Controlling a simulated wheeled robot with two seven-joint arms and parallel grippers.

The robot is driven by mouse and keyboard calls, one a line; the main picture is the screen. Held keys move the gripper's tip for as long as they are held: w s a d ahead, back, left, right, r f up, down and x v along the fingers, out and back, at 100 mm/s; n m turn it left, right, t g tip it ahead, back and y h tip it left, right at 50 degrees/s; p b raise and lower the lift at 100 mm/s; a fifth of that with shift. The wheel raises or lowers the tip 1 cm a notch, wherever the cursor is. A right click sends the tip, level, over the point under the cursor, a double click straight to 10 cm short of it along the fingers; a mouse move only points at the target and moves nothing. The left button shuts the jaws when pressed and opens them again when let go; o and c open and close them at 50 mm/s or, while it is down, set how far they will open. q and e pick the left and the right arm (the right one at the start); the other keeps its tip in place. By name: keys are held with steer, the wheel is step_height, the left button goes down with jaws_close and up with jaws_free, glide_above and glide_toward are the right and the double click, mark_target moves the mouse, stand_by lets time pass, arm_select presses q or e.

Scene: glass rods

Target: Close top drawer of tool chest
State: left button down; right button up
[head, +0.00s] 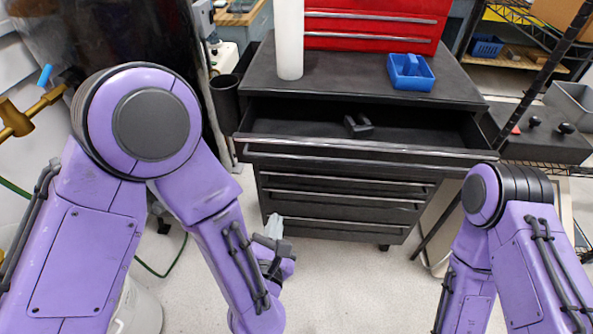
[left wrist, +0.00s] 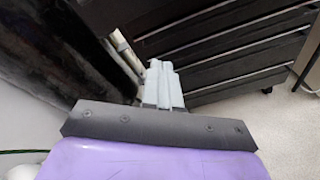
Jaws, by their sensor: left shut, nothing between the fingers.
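The black tool chest (head: 330,208) stands ahead in the head view, and its front also shows in the left wrist view (left wrist: 215,55). Its top drawer (head: 300,147) is pulled out toward me, with a dark object (head: 357,126) lying inside. The drawers below it are shut. My left gripper (head: 274,226) is shut and empty, in front of and below the open drawer, near the chest's lower left. Its pale fingers show close together in the left wrist view (left wrist: 163,85). My right arm comes in at the right, but its gripper is out of view.
A white cylinder (head: 289,40), a blue tray (head: 410,74) and a red tool box (head: 370,25) stand on the chest. A dark bin (head: 225,97) is left of the chest. A wire shelf is at the right. The floor (head: 330,270) before the chest is clear.

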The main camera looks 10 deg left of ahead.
arm_select(q)
step_height(320, 180, up, 4)
steer(key=d+n+t, duration=0.2)
steer(key=d+n, duration=0.1)
steer(key=n, duration=0.3)
steer(key=shift+n, duration=0.3)
steer(key=shift+w+d+r+b, duration=0.1)
steer(key=shift+w+r+b, duration=0.1)
steer(key=shift+w+b, duration=1.75)
steer(key=shift+w+a+r+b, duration=0.1)
steer(key=shift+w+r+b, duration=0.1)
steer(key=shift+w+b, duration=1.75)
steer(key=shift+w+d+r+b, duration=0.15)
steer(key=shift+w+b, duration=1.1)
steer(key=shift+w, duration=1.35)
